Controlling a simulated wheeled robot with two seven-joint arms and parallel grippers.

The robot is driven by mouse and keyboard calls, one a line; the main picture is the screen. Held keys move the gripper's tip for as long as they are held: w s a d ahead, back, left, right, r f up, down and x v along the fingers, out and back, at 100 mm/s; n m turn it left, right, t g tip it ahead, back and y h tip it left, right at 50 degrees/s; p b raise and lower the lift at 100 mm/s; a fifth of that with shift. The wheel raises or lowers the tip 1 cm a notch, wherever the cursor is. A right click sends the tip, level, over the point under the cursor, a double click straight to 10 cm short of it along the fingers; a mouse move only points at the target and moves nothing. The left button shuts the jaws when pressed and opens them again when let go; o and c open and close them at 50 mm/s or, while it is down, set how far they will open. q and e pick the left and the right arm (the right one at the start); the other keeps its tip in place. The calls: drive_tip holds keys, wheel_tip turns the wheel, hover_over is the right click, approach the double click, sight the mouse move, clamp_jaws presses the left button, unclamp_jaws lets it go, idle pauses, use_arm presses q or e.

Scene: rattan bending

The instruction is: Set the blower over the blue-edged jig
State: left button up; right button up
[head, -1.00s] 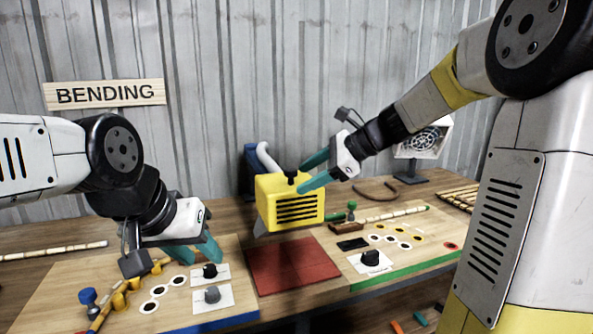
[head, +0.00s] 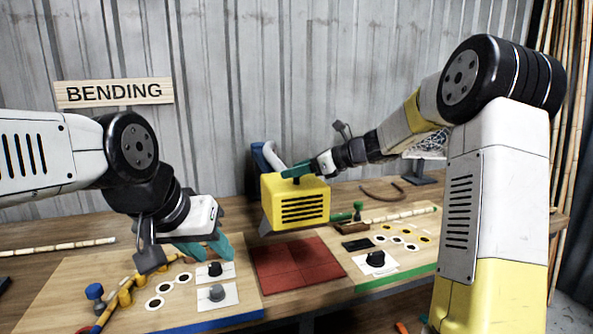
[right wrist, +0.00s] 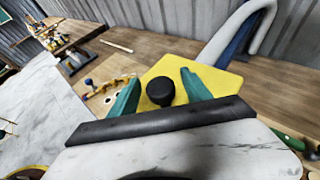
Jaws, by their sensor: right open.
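The blower (head: 296,203) is a yellow box with dark vent slots and a black knob on top. It stands behind the red mat, between the two jigs. My right gripper (head: 299,171) is open at its top; in the right wrist view its teal fingers (right wrist: 161,90) stand on either side of the black knob (right wrist: 160,91), not closed on it.
A red mat (head: 298,265) lies between the jigs. The green-edged jig (head: 395,275) is at the right, with a rattan piece along its back. A blue stand with a grey hose (head: 268,157) is behind the blower. A rattan stick (head: 60,248) lies at far left.

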drive_tip(key=shift+c, duration=0.5)
clamp_jaws()
idle(1.0)
